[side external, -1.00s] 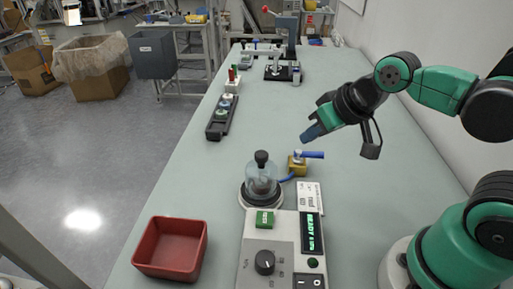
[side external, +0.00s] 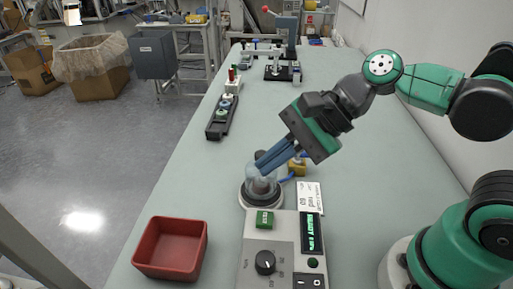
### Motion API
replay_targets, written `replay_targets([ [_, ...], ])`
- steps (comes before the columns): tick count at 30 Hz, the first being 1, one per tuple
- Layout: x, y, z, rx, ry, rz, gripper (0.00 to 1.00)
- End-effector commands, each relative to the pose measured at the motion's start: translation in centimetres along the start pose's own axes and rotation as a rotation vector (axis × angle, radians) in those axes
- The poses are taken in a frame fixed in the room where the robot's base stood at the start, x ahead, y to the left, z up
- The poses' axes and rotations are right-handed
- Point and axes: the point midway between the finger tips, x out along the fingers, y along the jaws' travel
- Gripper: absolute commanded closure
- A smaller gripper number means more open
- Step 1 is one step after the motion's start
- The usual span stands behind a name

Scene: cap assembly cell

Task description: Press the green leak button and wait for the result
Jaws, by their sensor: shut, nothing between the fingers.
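The green button (side external: 265,219) sits on the upper left of the grey leak tester box (side external: 284,240) at the front of the table. Its lit display (side external: 311,232) shows green text that reads like READY. My gripper (side external: 260,168) is shut and empty, its blue fingers pointing down and left. In the picture the fingertips overlap the top of the clear dome (side external: 262,189) on its round base, behind the button. I cannot tell whether they touch it. The dome's dark knob is mostly hidden by the fingers.
A black dial (side external: 265,262) and a rocker switch (side external: 309,282) are on the tester box. A red bin (side external: 171,248) stands to its left. A brass valve block (side external: 297,167) is beside the dome. A black rack (side external: 222,118) stands farther back. The table's middle is clear.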

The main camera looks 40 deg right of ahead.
Motion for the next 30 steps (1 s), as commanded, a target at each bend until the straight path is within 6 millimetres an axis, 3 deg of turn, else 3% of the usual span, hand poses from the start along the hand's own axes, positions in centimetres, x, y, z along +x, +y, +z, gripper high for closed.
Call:
replay_targets([
  [8, 0.7, 0.4, -0.5, -0.002, 0.002, 0.000, 1.00],
  [30, 5.3, 3.6, -3.9, -0.003, 0.002, 0.000, 1.00],
])
